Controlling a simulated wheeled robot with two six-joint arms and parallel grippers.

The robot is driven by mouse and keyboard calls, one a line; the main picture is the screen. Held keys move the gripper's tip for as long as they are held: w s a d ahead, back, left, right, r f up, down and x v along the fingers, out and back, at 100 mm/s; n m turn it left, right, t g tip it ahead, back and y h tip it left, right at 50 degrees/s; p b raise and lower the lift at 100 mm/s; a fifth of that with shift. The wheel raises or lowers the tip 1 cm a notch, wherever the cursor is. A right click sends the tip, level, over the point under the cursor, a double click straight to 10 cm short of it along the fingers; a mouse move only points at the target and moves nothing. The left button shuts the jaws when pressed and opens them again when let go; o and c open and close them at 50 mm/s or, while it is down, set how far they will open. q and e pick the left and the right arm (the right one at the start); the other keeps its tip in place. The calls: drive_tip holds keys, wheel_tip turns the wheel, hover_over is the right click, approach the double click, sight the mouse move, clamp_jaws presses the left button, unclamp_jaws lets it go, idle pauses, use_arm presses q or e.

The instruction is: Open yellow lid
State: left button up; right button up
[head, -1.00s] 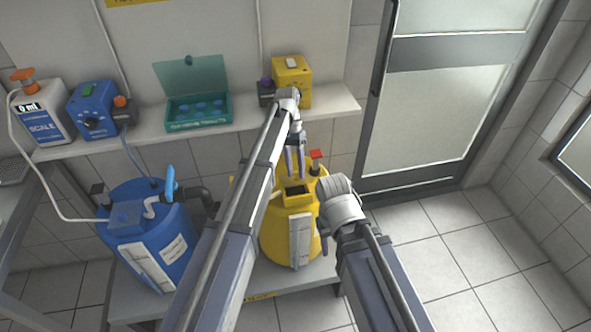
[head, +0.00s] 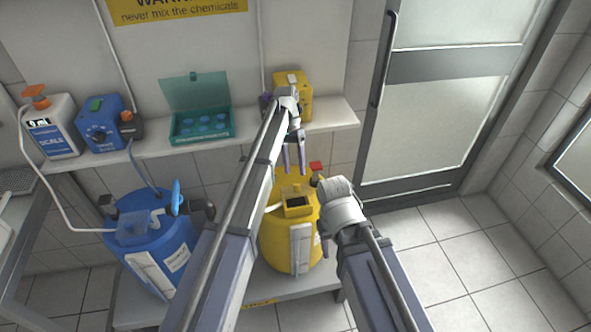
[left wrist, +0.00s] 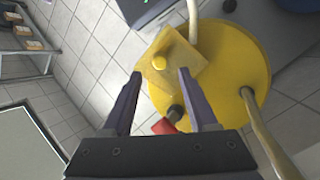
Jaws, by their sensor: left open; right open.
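The yellow tank (head: 275,232) stands on the low bench, with a dark square recess in its raised square neck (head: 297,203). In the left wrist view, the tank (left wrist: 245,65) shows a square yellow plate with a round yellow knob (left wrist: 160,62). This looks like the lid; I cannot tell whether it is hinged up. My left gripper (head: 294,170) is open and empty above and behind the neck; its fingers (left wrist: 160,72) straddle the plate's near part in the wrist view, apparently without contact. My right gripper (head: 323,240) is beside the tank's right side, partly hidden.
A red-capped stub (head: 316,167) rises from the tank near my left fingers. A blue tank (head: 150,245) stands to the left. The wall shelf (head: 340,112) holds a teal case (head: 203,125), a yellow box (head: 305,95) and blue devices. Floor to the right is clear.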

use_arm(q)
drive_tip(key=shift+p+v, duration=0.6)
drive_tip(key=shift+v, duration=0.65)
use_arm(e)
wheel_tip(320, 180, up, 2)
drive_tip(key=shift+r, duration=0.1)
use_arm(q)
drive_tip(key=shift+c, duration=0.2)
